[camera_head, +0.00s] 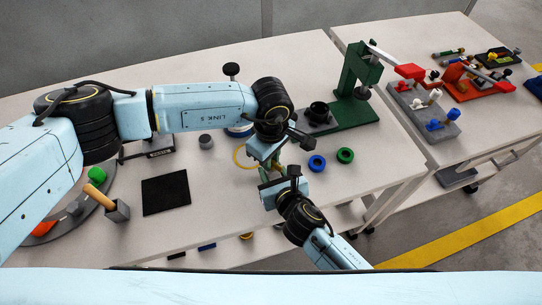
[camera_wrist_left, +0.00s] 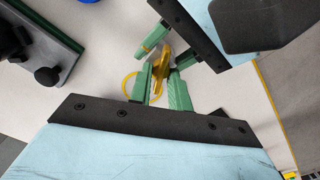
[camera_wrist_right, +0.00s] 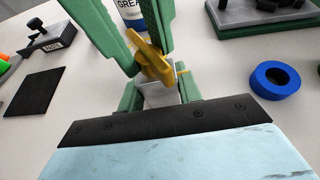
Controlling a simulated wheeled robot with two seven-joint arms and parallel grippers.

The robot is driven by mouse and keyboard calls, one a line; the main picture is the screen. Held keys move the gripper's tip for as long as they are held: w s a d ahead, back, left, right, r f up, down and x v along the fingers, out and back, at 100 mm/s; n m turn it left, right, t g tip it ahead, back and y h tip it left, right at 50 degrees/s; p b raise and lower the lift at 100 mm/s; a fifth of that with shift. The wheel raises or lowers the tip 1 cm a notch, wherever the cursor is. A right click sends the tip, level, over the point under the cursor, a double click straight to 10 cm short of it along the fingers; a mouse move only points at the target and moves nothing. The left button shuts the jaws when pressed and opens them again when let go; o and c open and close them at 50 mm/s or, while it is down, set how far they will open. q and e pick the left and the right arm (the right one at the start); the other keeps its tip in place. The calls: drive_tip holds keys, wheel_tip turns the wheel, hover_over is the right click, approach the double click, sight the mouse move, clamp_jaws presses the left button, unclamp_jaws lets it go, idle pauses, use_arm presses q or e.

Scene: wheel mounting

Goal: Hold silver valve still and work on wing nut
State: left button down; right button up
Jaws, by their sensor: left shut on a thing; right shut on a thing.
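The silver valve (camera_wrist_right: 160,97) is a small pale block between the green fingers of my right gripper (camera_wrist_right: 161,88). The gold-yellow wing nut (camera_wrist_right: 151,58) sits at its upper end in the right wrist view. My left gripper (camera_head: 266,158) comes in from above, and its green fingers are closed around the wing nut, which also shows in the left wrist view (camera_wrist_left: 163,66). In the head view the two grippers meet above the table's front part, and the valve and nut are mostly hidden between them there.
A blue ring (camera_head: 317,163) and a green ring (camera_head: 345,155) lie right of the grippers. A green press (camera_head: 362,92) stands behind them. A black mat (camera_head: 166,192) lies to the left. A yellow ring (camera_head: 240,158) lies behind the grippers. The table's front edge is close.

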use_arm(q)
drive_tip(key=shift+d, duration=0.1)
drive_tip(key=c, duration=1.3)
unclamp_jaws()
drive_tip(key=shift+c, duration=0.2)
wheel_tip(320, 180, up, 12)
use_arm(e)
drive_tip(key=o, duration=1.2)
drive_tip(key=shift+s, duration=0.1)
